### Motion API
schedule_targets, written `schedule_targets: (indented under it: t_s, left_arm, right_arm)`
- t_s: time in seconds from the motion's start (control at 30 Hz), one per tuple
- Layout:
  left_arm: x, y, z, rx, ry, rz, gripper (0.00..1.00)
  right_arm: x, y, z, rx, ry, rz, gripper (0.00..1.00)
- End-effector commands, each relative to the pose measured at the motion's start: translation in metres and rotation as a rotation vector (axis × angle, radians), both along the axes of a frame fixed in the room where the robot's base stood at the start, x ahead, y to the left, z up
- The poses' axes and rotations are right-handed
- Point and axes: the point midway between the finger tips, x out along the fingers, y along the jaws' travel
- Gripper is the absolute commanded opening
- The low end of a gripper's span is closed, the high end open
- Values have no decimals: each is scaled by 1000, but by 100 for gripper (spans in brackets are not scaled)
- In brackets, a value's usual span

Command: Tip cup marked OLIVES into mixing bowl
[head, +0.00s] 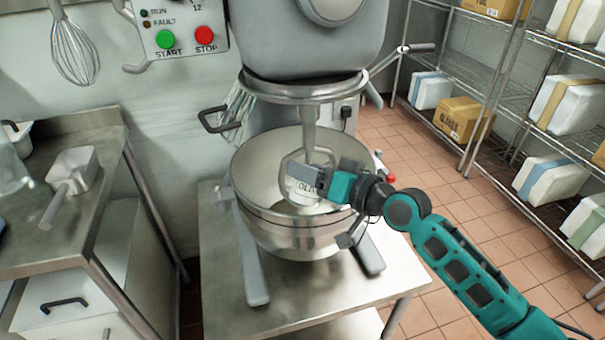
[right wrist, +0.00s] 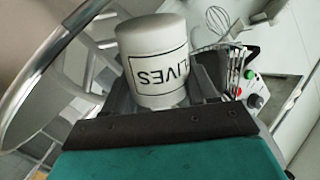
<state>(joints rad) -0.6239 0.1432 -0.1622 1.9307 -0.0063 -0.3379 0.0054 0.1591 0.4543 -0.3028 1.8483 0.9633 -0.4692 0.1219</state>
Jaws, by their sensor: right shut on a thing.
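The white cup marked OLIVES (head: 304,188) is held inside the rim of the steel mixing bowl (head: 262,225), in the head view. My right gripper (head: 312,178) is shut on it, reaching over the bowl's right side. In the head view the first letters of its label read nearly upright, slightly tilted. In the right wrist view the cup (right wrist: 152,45) fills the top middle, its label upside down, with the bowl's rim (right wrist: 38,78) at the left. The cup's contents and the bowl's bottom are hidden. My left gripper is not in view.
The mixer's beater (head: 309,135) hangs down into the bowl close to the cup, under the mixer head (head: 300,50). A counter with a metal scoop (head: 72,175) is at the left. Wire shelves with boxes (head: 462,118) stand at the right, with clear floor before them.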

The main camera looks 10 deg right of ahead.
Motion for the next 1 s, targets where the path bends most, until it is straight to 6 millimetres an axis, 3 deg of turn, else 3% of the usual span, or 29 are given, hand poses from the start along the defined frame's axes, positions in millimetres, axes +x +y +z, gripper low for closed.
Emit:
schedule_targets:
  t_s: [0.03, 0.1, 0.3, 0.6, 1.0]
  left_arm:
    - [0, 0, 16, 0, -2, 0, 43]
    - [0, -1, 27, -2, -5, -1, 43]
    - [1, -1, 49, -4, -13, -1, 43]
    - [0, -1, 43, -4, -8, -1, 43]
    - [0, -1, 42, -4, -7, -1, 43]
  right_arm:
    - [2, -1, 8, 71, 74, -3, 28]
    - [4, -3, 7, 160, 173, -2, 28]
    - [12, -11, 3, 455, 488, -3, 28]
    - [19, -18, 0, 719, 773, 0, 28]
    - [20, -19, 1, 752, 807, 0, 28]
